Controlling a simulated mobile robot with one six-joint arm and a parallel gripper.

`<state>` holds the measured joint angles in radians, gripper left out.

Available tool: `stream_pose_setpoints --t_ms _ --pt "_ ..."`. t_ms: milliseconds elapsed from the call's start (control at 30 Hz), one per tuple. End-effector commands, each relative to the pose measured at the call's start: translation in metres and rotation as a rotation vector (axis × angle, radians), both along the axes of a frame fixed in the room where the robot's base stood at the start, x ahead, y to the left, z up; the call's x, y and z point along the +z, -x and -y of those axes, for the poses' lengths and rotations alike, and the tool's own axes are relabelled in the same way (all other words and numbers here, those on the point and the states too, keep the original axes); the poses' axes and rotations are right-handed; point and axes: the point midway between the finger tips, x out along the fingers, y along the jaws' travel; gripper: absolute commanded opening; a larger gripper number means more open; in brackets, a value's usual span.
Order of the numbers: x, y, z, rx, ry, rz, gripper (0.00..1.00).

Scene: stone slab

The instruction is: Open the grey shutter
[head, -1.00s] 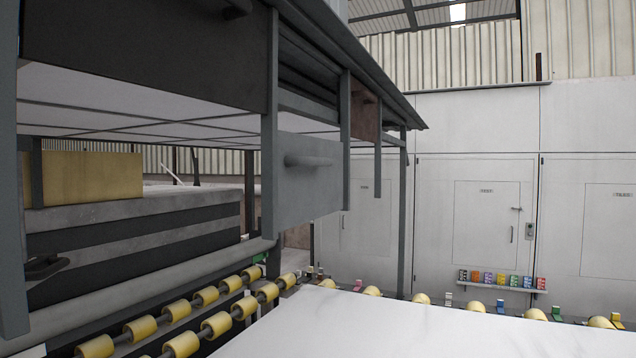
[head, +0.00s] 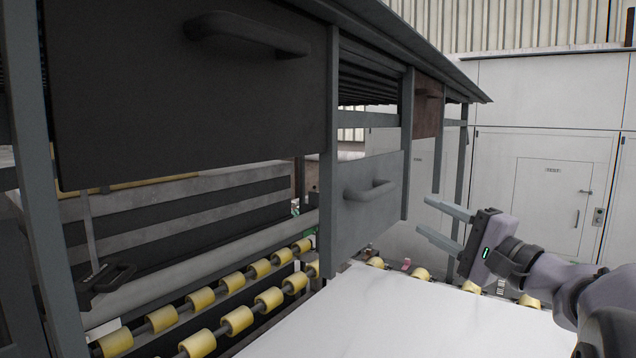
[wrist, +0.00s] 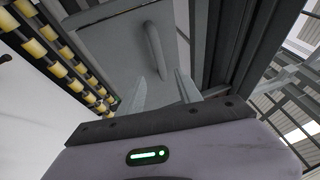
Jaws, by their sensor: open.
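The grey shutter (head: 362,205) is a flat panel in the dark metal frame, right of the middle in the head view. Its bar handle (head: 370,190) stands out from its face. My gripper (head: 434,219) is open and empty, to the right of the shutter, with its fingers pointing towards it and apart from the handle. In the wrist view the shutter (wrist: 118,45) lies beyond my gripper (wrist: 160,92), and the handle (wrist: 153,50) shows just above the fingertips.
A larger black shutter (head: 190,90) hangs at the left and a brown one (head: 428,105) further back. Below are yellow rollers (head: 238,320) and a white slab (head: 400,320). Frame posts (head: 408,140) flank the grey shutter. White cabinets (head: 550,150) stand behind.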

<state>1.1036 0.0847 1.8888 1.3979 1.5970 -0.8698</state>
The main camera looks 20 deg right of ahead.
Motion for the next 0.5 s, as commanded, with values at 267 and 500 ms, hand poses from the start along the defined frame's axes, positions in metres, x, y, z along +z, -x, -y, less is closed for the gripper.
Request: stream_pose_setpoints --t_ms 267,500 --pt "0.018 -0.082 -0.013 0.007 -0.002 -0.003 0.41" --pt "0.024 -0.130 -0.019 0.004 -0.001 -0.005 0.41"
